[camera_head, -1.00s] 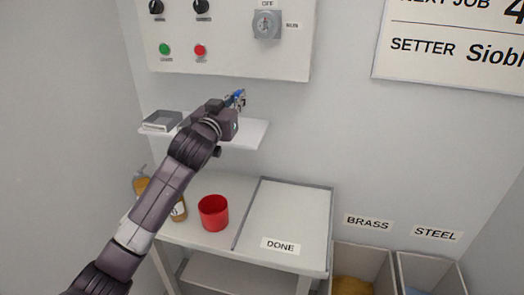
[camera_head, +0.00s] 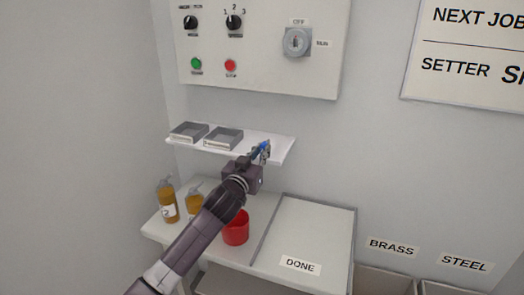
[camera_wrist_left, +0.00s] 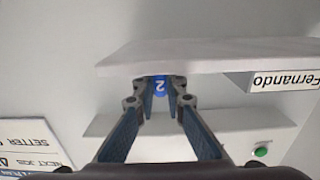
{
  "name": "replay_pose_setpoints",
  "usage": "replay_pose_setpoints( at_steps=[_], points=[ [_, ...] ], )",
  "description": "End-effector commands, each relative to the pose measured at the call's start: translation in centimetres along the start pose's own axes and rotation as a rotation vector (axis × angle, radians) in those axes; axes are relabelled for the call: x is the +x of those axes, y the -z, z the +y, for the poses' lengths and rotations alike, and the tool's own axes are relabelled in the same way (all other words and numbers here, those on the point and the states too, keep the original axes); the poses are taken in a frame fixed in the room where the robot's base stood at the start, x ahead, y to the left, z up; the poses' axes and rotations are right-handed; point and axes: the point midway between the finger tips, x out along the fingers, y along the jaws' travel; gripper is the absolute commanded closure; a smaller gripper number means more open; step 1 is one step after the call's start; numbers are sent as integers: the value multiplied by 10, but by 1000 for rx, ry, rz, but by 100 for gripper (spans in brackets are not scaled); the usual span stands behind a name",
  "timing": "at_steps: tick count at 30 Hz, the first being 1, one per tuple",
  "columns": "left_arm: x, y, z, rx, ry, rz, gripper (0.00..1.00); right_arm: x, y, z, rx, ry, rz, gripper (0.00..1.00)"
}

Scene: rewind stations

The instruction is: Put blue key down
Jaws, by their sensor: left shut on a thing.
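My left gripper (camera_head: 262,153) is shut on the blue key (camera_head: 263,146), by the right end of the white wall shelf (camera_head: 285,149). In the left wrist view, which is upside down, the blue key's tag (camera_wrist_left: 160,86) shows a 2 between the fingertips (camera_wrist_left: 159,92). The key shows close against the shelf (camera_wrist_left: 200,54) there; I cannot tell whether it touches. The rest of the key is hidden. My right gripper is not in view.
Two grey trays (camera_head: 223,138) stand on the shelf left of the gripper; one is labelled Fernando (camera_wrist_left: 284,80). The control panel with its key switch (camera_head: 297,41) is above. A red cup (camera_head: 236,229), amber bottles (camera_head: 168,203) and the DONE tray (camera_head: 309,215) are below.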

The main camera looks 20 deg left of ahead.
Motion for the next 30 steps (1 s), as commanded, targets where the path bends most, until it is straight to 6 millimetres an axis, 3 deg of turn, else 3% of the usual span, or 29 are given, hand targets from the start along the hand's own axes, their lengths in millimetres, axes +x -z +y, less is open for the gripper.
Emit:
replay_pose_setpoints(
  at_steps=[8, 9, 14, 24, 30],
  points=[
    [0, -2, 0, -1, 0, 1, 100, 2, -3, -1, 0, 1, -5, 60],
    [0, -3, 0, -1, 0, 1, 88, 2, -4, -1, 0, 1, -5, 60],
    [0, -2, 0, 0, 0, 1, 72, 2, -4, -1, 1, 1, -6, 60],
    [0, 4, 0, 1, 0, 3, 72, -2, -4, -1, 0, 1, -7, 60],
    [-20, 0, 0, 0, 0, 1, 72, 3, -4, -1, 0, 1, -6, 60]
  ],
)
